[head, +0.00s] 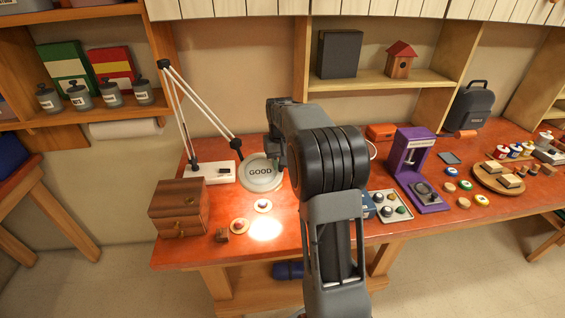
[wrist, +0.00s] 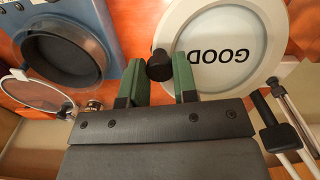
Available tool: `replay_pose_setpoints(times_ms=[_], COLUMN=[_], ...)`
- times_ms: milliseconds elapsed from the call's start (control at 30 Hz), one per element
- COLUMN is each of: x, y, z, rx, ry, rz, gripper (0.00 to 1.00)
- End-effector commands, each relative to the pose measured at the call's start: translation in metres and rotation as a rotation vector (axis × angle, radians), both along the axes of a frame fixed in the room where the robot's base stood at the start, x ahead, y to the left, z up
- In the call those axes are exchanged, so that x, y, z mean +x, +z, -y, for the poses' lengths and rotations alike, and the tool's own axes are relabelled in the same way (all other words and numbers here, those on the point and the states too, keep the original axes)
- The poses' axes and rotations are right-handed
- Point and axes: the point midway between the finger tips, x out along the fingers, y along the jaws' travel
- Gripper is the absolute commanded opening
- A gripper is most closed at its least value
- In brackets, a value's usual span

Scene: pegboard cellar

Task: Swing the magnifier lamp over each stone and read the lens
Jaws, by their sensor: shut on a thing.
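The magnifier lamp's round lens head (head: 261,172) hangs over the left part of the red bench, on a jointed arm from a white base (head: 208,173). Its lens reads "GOOD"; the word also shows upside down in the wrist view (wrist: 222,52). My gripper (wrist: 160,76) has its green fingers shut on the black knob (wrist: 159,64) at the lens rim. In the head view my arm hides the fingers. Two small stones on pale round discs lie in front of the lens, one nearer (head: 239,226) and one farther (head: 263,206). Any stone beneath the lens is hidden.
A wooden drawer box (head: 178,207) stands left of the stones, with a small brown block (head: 222,235) near it. Right of my arm are a tray of stones (head: 395,206) and a purple stand (head: 416,165). A bright light patch falls on the bench front.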

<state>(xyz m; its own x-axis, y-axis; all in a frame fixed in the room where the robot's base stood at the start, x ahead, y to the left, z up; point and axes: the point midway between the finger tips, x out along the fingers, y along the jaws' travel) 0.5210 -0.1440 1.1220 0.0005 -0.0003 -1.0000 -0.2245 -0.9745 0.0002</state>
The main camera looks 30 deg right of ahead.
Motion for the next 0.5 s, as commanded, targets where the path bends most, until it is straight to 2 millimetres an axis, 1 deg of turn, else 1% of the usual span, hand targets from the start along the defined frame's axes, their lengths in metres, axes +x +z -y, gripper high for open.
replay_pose_setpoints(times_ms=[100,133,367,400,500], x=[0.0002,0.0002,-0.0006,-0.0008,-0.0008], y=[0.0005,0.0006,0.0003,0.0003,0.0001], z=[-0.0005,-0.0003,0.0019,0.0020,0.0020], rx=[0.001,0.001,0.001,0.001,0.001], ry=[0.001,0.001,-0.004,-0.005,-0.005], rz=[0.002,0.002,0.001,0.000,0.000], gripper=[0.00,0.29,0.51,0.52,0.52])
